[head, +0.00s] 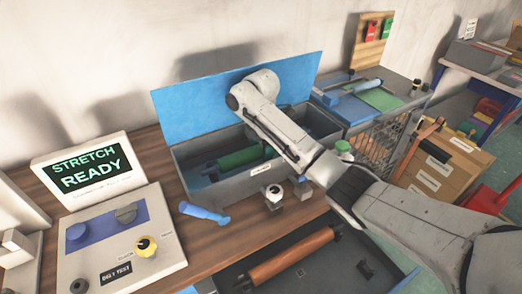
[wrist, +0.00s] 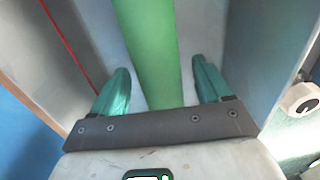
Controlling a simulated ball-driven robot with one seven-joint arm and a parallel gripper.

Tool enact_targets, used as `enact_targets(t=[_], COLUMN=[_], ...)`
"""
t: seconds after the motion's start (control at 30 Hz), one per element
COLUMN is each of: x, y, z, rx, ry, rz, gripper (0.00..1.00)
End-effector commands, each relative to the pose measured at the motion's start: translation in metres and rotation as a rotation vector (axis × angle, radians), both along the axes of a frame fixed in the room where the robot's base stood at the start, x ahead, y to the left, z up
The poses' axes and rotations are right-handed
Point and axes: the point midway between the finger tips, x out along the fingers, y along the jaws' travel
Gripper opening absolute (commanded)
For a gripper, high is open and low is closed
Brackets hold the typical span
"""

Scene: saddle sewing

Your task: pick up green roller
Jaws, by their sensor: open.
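The green roller (head: 240,159) lies inside a grey bin (head: 222,181) with a raised blue lid (head: 215,92). My arm reaches over the bin and covers part of it, and my gripper is hidden in the head view. In the wrist view the green roller (wrist: 147,45) runs from the top edge down between the two green fingers of my gripper (wrist: 160,84). The gripper is open, with one finger on each side of the roller and a visible gap on both sides. The roller's ends are out of the wrist view.
Bin walls stand close on both sides in the wrist view. A blue-handled tool (head: 204,213) and a small black-and-white device (head: 274,196) lie on the wooden bench before the bin. A brown roller (head: 291,254) sits in a lower dark tray. A wire basket (head: 372,142) stands right.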

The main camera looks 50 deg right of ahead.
Motion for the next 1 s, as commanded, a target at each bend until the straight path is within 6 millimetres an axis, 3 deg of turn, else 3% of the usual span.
enact_targets(t=[0.07, 0.83, 1.0], x=[0.0, 0.0001, 0.0001], y=[0.0, 0.0, 0.0], z=[0.0002, 0.0006, 0.0006], rx=[0.0, 0.0, 0.0], ry=[0.0, 0.0, 0.0], rz=[0.0, 0.0, 0.0], gripper=[0.74, 0.0, 0.0])
